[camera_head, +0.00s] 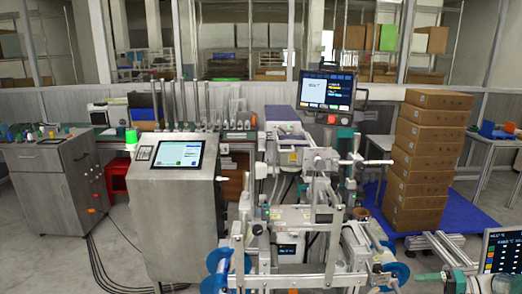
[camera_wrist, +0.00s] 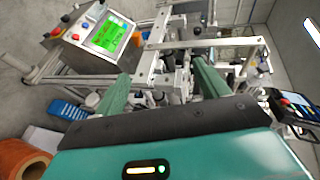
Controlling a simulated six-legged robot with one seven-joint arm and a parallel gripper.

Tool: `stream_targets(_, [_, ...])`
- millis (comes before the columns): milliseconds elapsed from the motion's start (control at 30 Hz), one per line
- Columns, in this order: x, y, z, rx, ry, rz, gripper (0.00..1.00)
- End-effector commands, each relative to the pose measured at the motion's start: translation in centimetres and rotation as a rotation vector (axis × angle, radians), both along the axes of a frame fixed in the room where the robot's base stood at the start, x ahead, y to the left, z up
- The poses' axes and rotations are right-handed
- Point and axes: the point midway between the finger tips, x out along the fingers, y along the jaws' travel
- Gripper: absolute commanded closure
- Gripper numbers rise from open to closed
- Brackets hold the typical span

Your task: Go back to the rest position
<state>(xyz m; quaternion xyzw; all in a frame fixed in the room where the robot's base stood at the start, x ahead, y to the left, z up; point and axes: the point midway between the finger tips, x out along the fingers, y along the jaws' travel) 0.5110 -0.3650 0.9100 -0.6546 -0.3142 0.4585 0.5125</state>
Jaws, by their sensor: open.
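My gripper (camera_wrist: 160,70) shows in the wrist view, with its two green fingers spread apart. Nothing is held between them. Beyond the fingers is the metal frame of a machine (camera_wrist: 160,27). I cannot make out my gripper in the head view. There, the silver machine (camera_head: 292,215) fills the middle and lower part of the picture. Blue reel-like discs (camera_head: 218,262) sit low on its left side, and more blue parts (camera_head: 400,272) sit at its lower right.
A steel cabinet with a screen (camera_head: 178,210) stands left of the machine. Stacked brown boxes (camera_head: 425,160) stand at right on a blue pallet (camera_head: 465,212). A monitor (camera_head: 327,90) rises behind. The wrist view shows an orange roll (camera_wrist: 20,158) and a blue keypad device (camera_wrist: 68,110).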

Motion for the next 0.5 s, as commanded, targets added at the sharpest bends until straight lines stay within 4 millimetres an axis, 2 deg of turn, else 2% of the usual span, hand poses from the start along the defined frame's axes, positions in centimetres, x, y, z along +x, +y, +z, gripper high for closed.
stream_targets(267, [1.4,5.0,3.8,-0.121,0.097,0.070,0.27])
stream_targets(367, [1.6,7.6,5.6,-0.187,0.140,0.100,0.27])
stream_targets(500, [1.4,12.2,8.7,-0.313,0.204,0.142,0.27])
